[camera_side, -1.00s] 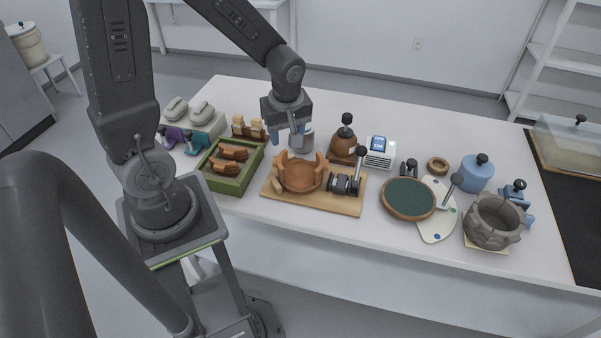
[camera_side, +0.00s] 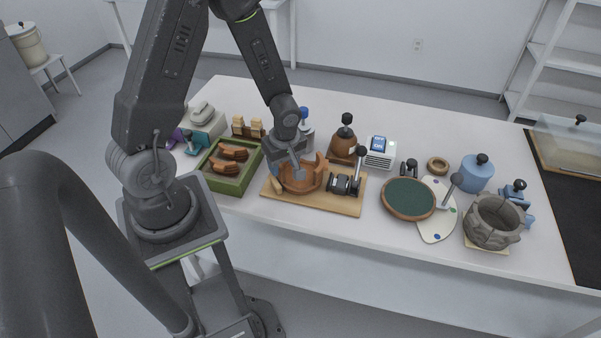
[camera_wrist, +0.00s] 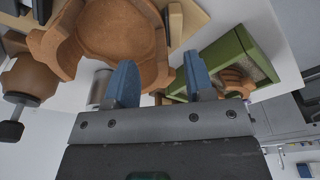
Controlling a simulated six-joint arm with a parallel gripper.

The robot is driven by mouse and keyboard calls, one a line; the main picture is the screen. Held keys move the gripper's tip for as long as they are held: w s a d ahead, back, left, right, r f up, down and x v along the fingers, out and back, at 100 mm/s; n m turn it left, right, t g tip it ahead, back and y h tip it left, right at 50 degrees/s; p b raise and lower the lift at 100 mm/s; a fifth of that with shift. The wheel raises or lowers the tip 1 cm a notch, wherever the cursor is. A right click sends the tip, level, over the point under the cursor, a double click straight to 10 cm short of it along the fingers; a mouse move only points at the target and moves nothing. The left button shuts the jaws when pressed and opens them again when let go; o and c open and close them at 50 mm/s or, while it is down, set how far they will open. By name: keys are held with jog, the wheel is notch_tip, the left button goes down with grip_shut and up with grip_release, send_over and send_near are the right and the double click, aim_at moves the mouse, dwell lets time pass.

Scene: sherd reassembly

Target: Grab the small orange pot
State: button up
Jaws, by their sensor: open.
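The small orange pot (camera_side: 303,189) is an open terracotta bowl with a broken, uneven rim. It sits on a wooden board (camera_side: 335,205) in the middle of the table. In the wrist view the pot (camera_wrist: 118,38) fills the upper left, and I look at it from close by. My gripper (camera_side: 297,170) is over the pot's back left side and hides part of its rim. In the wrist view my gripper (camera_wrist: 160,78) has its two blue fingertips wide apart with nothing held. I cannot tell whether a finger touches the pot wall.
A black clamp (camera_side: 343,186) stands on the board right of the pot. A green tray (camera_side: 231,186) with orange sherds (camera_side: 233,153) is to the left.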

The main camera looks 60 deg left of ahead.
aim_at(283, 172)
jog(key=shift+a+f, duration=0.2)
jog(key=shift+f, duration=0.85)
jog(key=shift+a+f, duration=0.2)
jog(key=shift+f, duration=0.85)
jog(key=shift+c, duration=0.5)
grip_shut()
